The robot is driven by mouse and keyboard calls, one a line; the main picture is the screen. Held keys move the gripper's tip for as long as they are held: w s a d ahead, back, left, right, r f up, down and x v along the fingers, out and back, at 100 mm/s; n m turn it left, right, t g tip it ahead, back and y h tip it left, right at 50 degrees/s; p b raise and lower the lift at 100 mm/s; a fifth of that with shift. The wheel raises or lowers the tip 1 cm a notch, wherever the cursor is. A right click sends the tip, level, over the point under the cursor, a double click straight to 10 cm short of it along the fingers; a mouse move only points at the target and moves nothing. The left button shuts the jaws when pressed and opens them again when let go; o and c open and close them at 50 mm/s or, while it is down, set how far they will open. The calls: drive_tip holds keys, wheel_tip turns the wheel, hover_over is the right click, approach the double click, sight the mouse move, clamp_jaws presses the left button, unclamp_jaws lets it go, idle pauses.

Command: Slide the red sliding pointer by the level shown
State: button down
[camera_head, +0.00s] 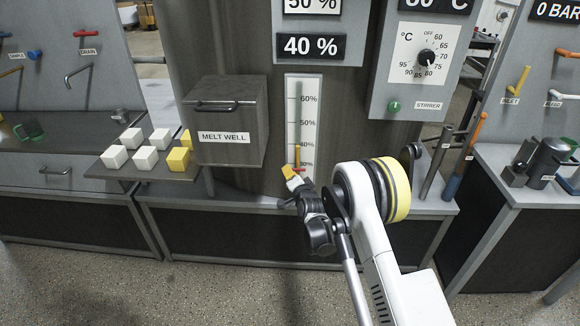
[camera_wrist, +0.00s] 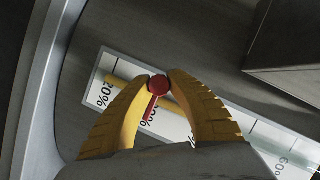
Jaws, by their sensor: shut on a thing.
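The red sliding pointer (camera_head: 299,168) is low on the white level gauge (camera_head: 293,110), near the 30% label. Its round red knob (camera_wrist: 158,85) shows in the wrist view, with a red needle reaching over the scale. My gripper (camera_head: 293,176) has its yellow fingers on either side of the knob, shut on it. The gauge shows 60%, 50% and 40% labels above the pointer; the lowest part is hidden behind my gripper. An orange-yellow bar (camera_head: 297,155) stands in the gauge. A sign above reads 40% (camera_head: 310,46).
A grey melt well box (camera_head: 228,150) juts out left of the gauge. A shelf left of it holds several white and yellow cubes (camera_head: 160,138). A dial panel (camera_head: 410,75) with a green button is at right. The panel above the pointer looks clear.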

drive_tip(key=shift+a, duration=0.1)
drive_tip(key=c, duration=1.2)
unclamp_jaws()
drive_tip(key=v, duration=0.7)
drive_tip(key=shift+s, duration=0.25)
drive_tip(key=shift+r, duration=0.15)
